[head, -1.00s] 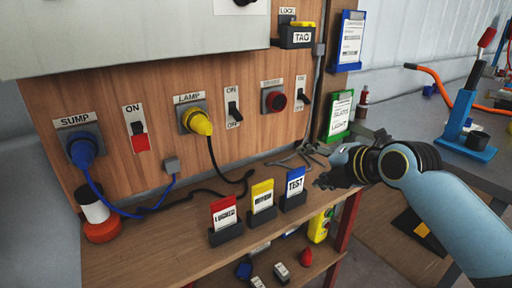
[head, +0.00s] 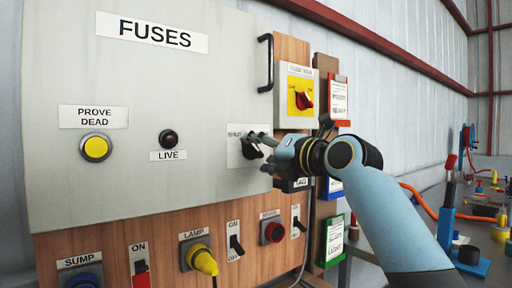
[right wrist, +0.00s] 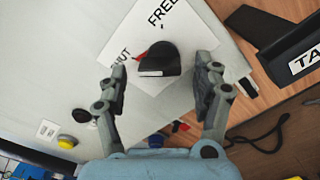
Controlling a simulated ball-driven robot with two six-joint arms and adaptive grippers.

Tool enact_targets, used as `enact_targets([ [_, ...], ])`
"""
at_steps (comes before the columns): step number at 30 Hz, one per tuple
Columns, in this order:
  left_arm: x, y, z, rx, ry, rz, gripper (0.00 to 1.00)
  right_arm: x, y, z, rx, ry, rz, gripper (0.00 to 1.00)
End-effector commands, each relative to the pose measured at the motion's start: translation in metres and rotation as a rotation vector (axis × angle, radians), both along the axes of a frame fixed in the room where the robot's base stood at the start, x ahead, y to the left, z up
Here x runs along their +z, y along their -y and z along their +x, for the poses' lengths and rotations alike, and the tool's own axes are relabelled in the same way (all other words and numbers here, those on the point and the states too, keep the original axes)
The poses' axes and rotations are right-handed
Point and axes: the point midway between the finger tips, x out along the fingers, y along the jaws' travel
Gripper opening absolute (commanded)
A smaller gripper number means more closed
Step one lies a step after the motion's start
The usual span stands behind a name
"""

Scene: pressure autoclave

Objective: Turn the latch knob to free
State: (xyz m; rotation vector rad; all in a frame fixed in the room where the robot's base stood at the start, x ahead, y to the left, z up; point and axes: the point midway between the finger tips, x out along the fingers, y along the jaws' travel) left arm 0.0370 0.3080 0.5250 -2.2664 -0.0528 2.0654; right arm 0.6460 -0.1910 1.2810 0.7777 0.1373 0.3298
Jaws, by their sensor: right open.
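The latch knob (head: 250,151) is black and sits on a white plate (head: 235,160) at the lower right of the grey FUSES door (head: 130,180). In the right wrist view the knob (right wrist: 158,60) lies between the fingers, with part of a SHUT label (right wrist: 121,58) at its left and a FREE label (right wrist: 165,12) above. A small red mark shows at the knob's left, towards SHUT. My right gripper (head: 257,142) is open, its fingers on either side of the knob; contact cannot be told. The fingers partly hide the knob in the head view. My left gripper is not in view.
A black door handle (head: 266,62) and a red-and-yellow rotary switch (head: 303,98) are above the gripper. A black TAG holder (right wrist: 295,60) is close on the right in the wrist view. A yellow LAMP plug (head: 204,262) and switches are below the door.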

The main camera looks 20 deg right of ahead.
Motion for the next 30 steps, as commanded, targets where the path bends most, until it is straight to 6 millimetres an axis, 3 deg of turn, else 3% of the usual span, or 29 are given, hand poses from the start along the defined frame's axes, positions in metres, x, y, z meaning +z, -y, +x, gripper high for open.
enact_targets([
  [6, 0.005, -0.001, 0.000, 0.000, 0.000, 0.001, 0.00, 0.000, -0.006, 0.017, 0.000, 0.000, 0.000, 0.67],
  [14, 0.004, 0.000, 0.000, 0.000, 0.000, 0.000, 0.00, -0.001, -0.007, 0.018, 0.000, 0.000, 0.000, 0.67],
  [27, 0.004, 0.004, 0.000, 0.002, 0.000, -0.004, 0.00, -0.001, -0.007, 0.018, 0.000, 0.000, 0.000, 0.12],
  [30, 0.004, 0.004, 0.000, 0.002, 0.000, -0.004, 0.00, 0.000, -0.007, 0.018, 0.000, -0.001, 0.003, 0.12],
])
